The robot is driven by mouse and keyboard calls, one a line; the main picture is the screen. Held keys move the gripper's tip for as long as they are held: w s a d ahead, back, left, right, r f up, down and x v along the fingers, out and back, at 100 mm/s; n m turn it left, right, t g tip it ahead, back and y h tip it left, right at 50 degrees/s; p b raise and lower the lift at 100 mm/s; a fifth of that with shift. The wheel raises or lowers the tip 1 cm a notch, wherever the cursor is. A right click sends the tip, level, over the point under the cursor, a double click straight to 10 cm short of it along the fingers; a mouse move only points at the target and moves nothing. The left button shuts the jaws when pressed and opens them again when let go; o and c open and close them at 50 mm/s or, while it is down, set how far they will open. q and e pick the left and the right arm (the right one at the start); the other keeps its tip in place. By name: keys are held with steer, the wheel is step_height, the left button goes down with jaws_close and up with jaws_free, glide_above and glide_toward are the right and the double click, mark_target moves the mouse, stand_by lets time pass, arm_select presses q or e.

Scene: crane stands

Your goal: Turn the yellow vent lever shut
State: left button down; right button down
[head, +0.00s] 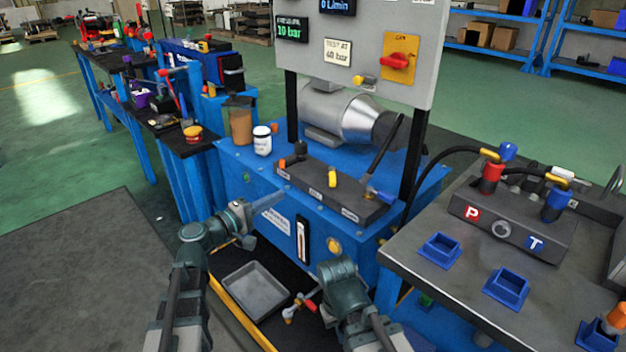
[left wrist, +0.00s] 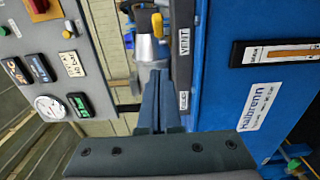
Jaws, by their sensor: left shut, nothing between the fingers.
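The yellow vent lever (head: 332,177) stands up from the middle of a dark valve block (head: 318,190) on the blue bench. In the left wrist view the yellow lever (left wrist: 157,25) shows beyond my fingertips, beside the VENT label (left wrist: 184,42). My left gripper (head: 264,204) is shut and empty, in front of the bench, to the left of and below the lever and apart from it. Its closed fingers (left wrist: 157,75) point towards the lever side in the left wrist view. My right gripper (head: 332,278) is low in front of the bench; its fingertips are not clear.
A long black handle (head: 384,145) rises at the block's right end. A grey gauge panel (head: 365,50) hangs above. A white jar (head: 262,140) and a brown container (head: 240,122) stand on the left. A grey tray (head: 255,290) lies below. A side table (head: 440,255) stands right.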

mark_target(332, 177)
arm_select(q)
steer(key=x, duration=0.4)
steer(key=s+d+x, duration=0.1)
steer(key=x, duration=0.7)
steer(key=shift+s+d, duration=0.25)
steer(key=shift+d, duration=0.6)
steer(key=shift+s+d+n+t+y, duration=0.2)
steer(key=shift+d+n+t+y, duration=0.1)
steer(key=shift+n+t+y, duration=0.15)
